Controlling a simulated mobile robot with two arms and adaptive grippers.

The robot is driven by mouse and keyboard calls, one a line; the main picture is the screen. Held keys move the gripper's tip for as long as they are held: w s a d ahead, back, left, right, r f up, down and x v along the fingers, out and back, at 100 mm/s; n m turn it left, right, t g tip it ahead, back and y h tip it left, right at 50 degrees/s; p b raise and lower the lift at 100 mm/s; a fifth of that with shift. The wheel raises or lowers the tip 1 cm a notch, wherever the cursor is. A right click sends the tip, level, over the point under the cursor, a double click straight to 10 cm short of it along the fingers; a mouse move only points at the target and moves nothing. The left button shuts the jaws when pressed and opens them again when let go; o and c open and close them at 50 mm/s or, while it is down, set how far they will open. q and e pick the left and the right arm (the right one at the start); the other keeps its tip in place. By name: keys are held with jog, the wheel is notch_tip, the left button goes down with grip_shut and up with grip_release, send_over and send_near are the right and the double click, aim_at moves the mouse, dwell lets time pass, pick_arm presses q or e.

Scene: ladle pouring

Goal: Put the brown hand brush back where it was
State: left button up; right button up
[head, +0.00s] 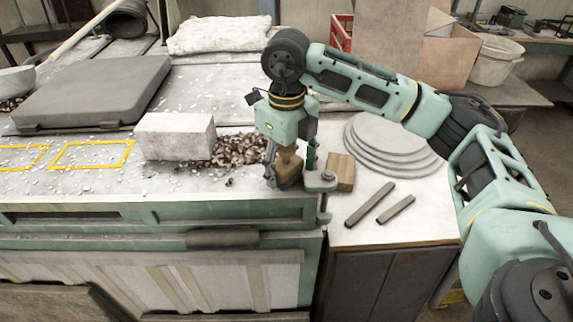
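My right gripper (284,160) points down at the front right of the long grey workbench (80,180). A small brown piece with a narrow top and wider bottom, which looks like the hand brush (289,172), is right at its fingers. The fingers partly hide it, and I cannot tell whether they are closed on it or only around it. It is at the bench's corner, close to a grey metal clamp-like fitting (320,182). My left gripper is not in view.
A tan wooden block (341,172), stacked grey discs (390,145) and two grey bars (381,207) lie on the right side table. Brown chips (233,150) and a pale block (175,136) are left of the gripper. A dark slab (95,92) and yellow outlines (92,154) lie farther left.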

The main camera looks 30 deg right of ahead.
jog(key=shift+o, duration=0.6)
jog(key=shift+r, duration=0.15)
notch_tip(320, 180, up, 5)
jog(key=shift+w+r+b, duration=0.1)
jog(key=shift+r+b, duration=0.1)
jog(key=shift+b, duration=0.55)
notch_tip(320, 180, up, 5)
jog(key=shift+r+p, duration=0.2)
jog(key=shift+p, duration=0.1)
jog(key=shift+r, duration=0.65)
